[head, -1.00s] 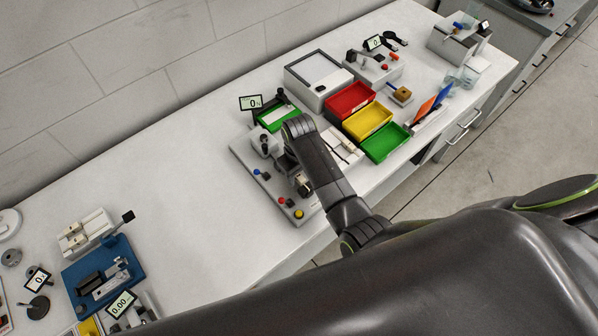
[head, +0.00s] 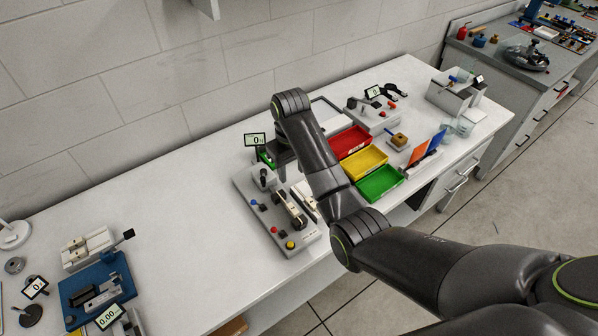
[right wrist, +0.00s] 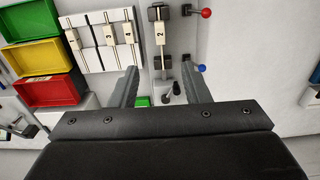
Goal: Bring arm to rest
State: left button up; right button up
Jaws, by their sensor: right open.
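My right gripper (right wrist: 160,88) is open, with nothing between its two dark fingers. It is above the gantry welder (head: 313,236), a grey base with coloured knobs. In the right wrist view a pale piece labelled 2 (right wrist: 160,33) sits on the welder between dark holders, beyond the fingertips and apart from them. A white rack (right wrist: 94,63) of several numbered pale pieces lies left of it. In the head view my right arm bends over the bench, and its wrist partly hides the green tray behind the welder. My left gripper is not in view.
Red (head: 350,141), yellow (head: 366,163) and green (head: 380,183) bins stand right of the welder, close to my arm. A small display (head: 255,140) stands behind it. A blue fixture (head: 95,287) is at the lower left. The bench between is clear.

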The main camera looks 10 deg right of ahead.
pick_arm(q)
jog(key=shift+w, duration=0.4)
pick_arm(e)
jog(key=shift+r, duration=0.4)
jog(key=shift+f, duration=0.1)
